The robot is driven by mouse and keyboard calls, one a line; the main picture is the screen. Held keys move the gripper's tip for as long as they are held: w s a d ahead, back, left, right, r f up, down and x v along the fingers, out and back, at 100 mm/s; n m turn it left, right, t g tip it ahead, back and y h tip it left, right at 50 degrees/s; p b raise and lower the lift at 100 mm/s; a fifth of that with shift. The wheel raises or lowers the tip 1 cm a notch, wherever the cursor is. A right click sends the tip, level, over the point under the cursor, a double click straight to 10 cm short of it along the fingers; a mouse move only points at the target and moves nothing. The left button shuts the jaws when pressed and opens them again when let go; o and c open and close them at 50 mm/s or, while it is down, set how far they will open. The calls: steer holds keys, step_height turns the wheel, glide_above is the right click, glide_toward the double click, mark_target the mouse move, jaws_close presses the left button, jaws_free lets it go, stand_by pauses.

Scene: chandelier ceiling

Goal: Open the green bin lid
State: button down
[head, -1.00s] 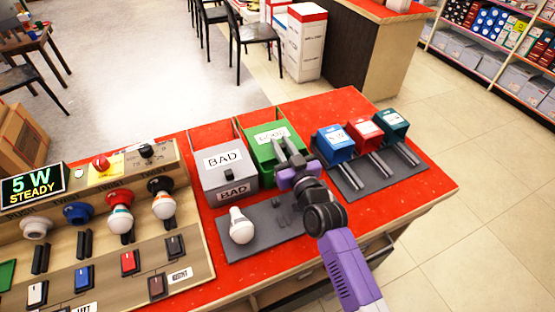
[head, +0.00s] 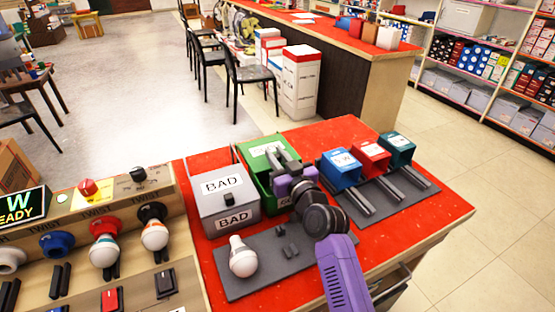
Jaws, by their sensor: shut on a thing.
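The green bin (head: 256,178) stands on the red counter, just right of the grey bin marked BAD. Its green lid (head: 250,151) carries a white label, partly covered by my fingers. My gripper (head: 276,161) reaches over the lid's front part from the right and is shut on it. The exact spot of the grip is hidden behind the fingers. I cannot tell whether the lid is raised at all.
The grey BAD bin (head: 226,200) is close on the left. A white bulb (head: 242,256) stands on a dark grey pad (head: 285,266) in front. Blue (head: 339,168), red (head: 370,158) and teal (head: 399,149) boxes stand at the right. A panel with bulbs (head: 104,245) is at the left.

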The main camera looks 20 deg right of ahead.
steer(key=c, duration=1.3)
jaws_free()
steer(key=shift+d+f, duration=0.2)
steer(key=shift+d, duration=0.1)
steer(key=shift+c, duration=0.2)
steer(key=shift+o, duration=0.3)
steer(key=shift+a+r, duration=0.1)
steer(key=shift+a, duration=0.05)
steer(key=shift+s, duration=0.1)
steer(key=s, duration=0.7)
steer(key=shift+s, duration=0.35)
